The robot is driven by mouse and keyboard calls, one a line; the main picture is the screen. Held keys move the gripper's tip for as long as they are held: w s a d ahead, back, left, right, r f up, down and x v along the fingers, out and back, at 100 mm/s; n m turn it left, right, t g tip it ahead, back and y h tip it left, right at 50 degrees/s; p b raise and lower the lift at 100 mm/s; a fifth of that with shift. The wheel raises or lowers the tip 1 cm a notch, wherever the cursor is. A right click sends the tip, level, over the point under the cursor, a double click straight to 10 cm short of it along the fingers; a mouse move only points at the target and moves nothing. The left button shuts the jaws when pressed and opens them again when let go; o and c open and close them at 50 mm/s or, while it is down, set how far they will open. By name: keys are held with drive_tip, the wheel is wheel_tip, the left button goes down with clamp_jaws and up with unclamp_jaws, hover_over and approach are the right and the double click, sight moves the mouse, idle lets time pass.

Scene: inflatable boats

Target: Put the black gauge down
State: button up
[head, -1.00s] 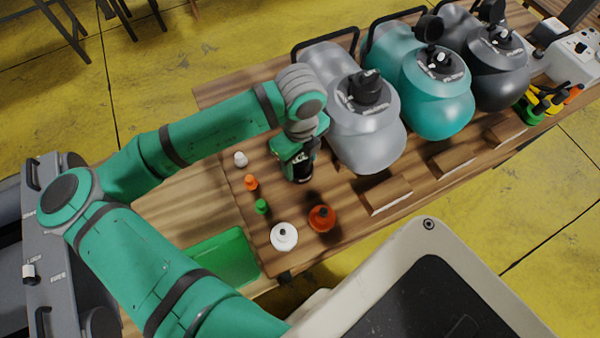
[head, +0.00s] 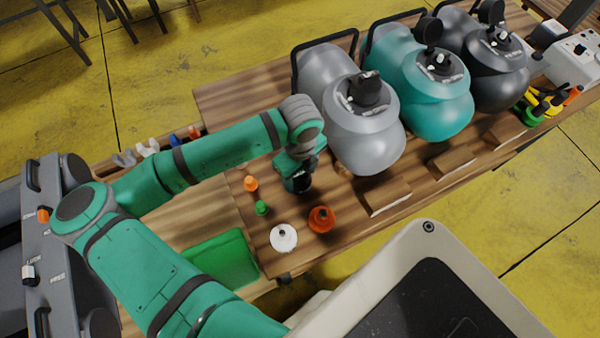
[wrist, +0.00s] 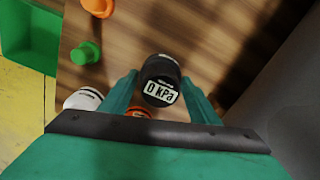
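The black gauge (wrist: 160,72), a dark cylinder with a white "0 kPa" label, sits between the two fingers of my gripper (wrist: 160,85) in the wrist view. The fingertips appear to touch its sides, so my gripper looks shut on it. In the head view the gauge (head: 298,183) is partly hidden under my gripper (head: 300,172), over the near left part of the wooden table (head: 235,100). I cannot tell whether its underside touches the table.
An orange piece (head: 251,184), a green piece (head: 261,208), a white round piece (head: 283,237) and an orange-red round piece (head: 321,219) stand close by. A grey inflatable (head: 368,140) and wooden block (head: 386,197) lie right. A green tray (head: 222,262) is at lower left.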

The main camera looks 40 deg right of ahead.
drive_tip(key=shift+o, duration=1.2)
wheel_tip(320, 180, up, 12)
drive_tip(key=shift+r, duration=0.15)
drive_tip(key=shift+w, duration=0.1)
idle(0.4)
